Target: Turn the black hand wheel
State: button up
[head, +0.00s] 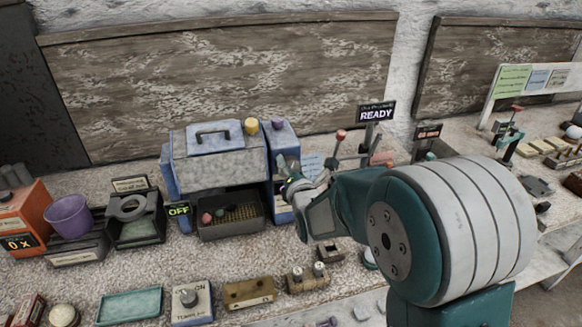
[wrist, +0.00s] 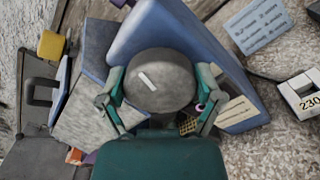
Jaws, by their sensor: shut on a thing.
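The hand wheel (wrist: 170,90) is a dark grey-black round disc with a short, slanted white mark on its face. In the wrist view it sits on the blue upright housing (wrist: 190,30) of the machine. My gripper (wrist: 158,84) is shut on the wheel, with one teal finger against each side of its rim. In the head view my gripper (head: 291,184) reaches the front of the blue housing (head: 284,140), and the gripper and arm hide the wheel there.
The blue-grey machine (head: 213,160) has a top handle, and a dark tray (head: 235,228) with lumps sits below. A purple bucket (head: 69,217) stands left; small blocks (head: 250,292) line the front.

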jog(key=shift+s+a+f+n, duration=0.1)
jog(key=shift+f+n, duration=0.1)
jog(key=shift+n, duration=0.65)
jog(key=shift+s+f+n, duration=0.1)
jog(key=shift+f+n, duration=0.1)
jog(key=shift+n, duration=0.65)
jog(key=o, duration=0.9)
jog(key=shift+w+a+r, duration=0.1)
jog(key=shift+r, duration=0.1)
jog(key=shift+s, duration=0.3)
jog(key=v, duration=1.1)
jog(key=shift+s, duration=0.1)
